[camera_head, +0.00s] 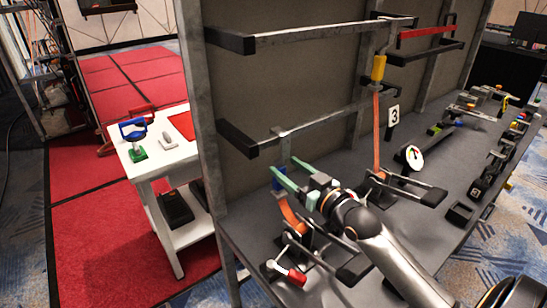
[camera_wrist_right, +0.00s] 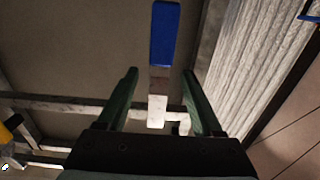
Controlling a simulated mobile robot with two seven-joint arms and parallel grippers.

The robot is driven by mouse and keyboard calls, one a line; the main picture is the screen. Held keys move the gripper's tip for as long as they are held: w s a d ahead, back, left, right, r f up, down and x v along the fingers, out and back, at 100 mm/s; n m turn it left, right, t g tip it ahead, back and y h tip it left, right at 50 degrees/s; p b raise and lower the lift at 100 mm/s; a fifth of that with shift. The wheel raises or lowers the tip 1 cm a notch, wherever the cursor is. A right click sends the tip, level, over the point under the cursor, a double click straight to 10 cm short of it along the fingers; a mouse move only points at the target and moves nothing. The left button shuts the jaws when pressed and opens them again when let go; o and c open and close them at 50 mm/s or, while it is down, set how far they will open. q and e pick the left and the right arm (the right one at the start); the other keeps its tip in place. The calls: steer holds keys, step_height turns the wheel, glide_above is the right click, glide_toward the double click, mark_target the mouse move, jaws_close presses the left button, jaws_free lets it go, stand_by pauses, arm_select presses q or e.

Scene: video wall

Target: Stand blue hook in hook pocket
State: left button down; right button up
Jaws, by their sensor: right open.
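A blue hook piece (camera_head: 277,184) shows by the fingertips of my right gripper (camera_head: 284,172), below the lower rail. I see no contact with the fingers. I cannot tell which thing is the hook pocket. My left gripper is not in view.
A lower rail (camera_head: 320,119) and an upper rail (camera_head: 320,32) stick out from the panel. A yellow hook piece (camera_head: 379,68) with an orange strap hangs near. A clamp with a red handle (camera_head: 297,277) is at the bench front. A white table (camera_head: 160,160) stands left.

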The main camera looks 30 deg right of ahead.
steer(key=w, duration=0.6)
steer(key=shift+w+a, duration=0.25)
jaws_close()
stand_by(0.4)
steer(key=c, duration=0.6)
jaws_free()
steer(key=shift+c, duration=0.2)
jaws_close()
